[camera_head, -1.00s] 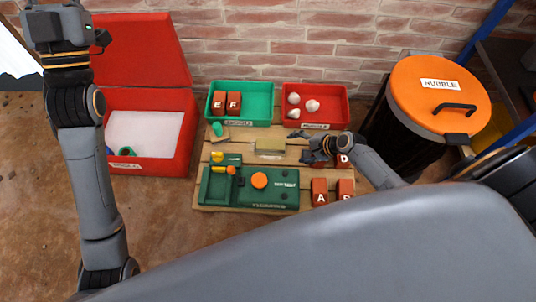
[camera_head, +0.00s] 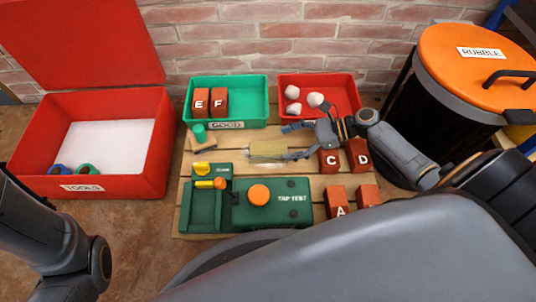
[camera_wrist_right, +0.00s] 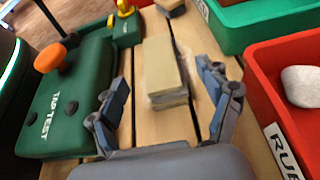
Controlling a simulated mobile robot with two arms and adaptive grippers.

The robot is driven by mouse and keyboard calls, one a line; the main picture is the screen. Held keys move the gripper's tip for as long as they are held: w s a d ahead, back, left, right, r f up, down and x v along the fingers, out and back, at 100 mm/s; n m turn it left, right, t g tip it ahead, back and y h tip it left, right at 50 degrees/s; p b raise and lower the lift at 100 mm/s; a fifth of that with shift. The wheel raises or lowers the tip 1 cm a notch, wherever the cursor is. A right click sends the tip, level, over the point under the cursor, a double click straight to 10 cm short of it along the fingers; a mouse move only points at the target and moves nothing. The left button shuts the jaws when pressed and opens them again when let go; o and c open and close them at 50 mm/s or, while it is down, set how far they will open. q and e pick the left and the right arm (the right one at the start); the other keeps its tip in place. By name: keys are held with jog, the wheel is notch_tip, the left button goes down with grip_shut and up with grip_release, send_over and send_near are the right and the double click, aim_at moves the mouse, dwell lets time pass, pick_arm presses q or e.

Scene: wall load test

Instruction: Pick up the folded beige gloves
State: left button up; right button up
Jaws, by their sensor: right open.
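The folded beige gloves (camera_head: 268,150) look like a flat beige block on the wooden pallet (camera_head: 236,168), between the green bin and the tap test case. In the right wrist view, the gloves (camera_wrist_right: 162,68) lie ahead, between the spread fingers. My right gripper (camera_head: 287,142) is open and empty at the right end of the gloves. It also shows in the wrist view (camera_wrist_right: 163,78), one finger on each side, with gaps to the gloves. Contact cannot be told. My left gripper is out of view; only part of its arm shows at lower left.
A green tap test case (camera_head: 218,211) lies in front, bricks C (camera_head: 329,161) and D (camera_head: 357,155) at right. Behind stand a green bin (camera_head: 228,125) and a red bin (camera_head: 318,80). A red tool box (camera_head: 115,182) is left, a black rubble drum (camera_head: 430,120) right.

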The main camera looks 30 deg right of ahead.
aim_at(268, 147)
jog(key=b+x, duration=0.4)
jog(key=x, duration=0.2)
jog(key=shift+f, duration=0.2)
jog(key=shift+w+a, duration=0.1)
jog(key=shift+a, duration=0.1)
jog(key=shift+r, duration=0.1)
jog(key=shift+c, duration=0.5)
jog(key=c, duration=1.2)
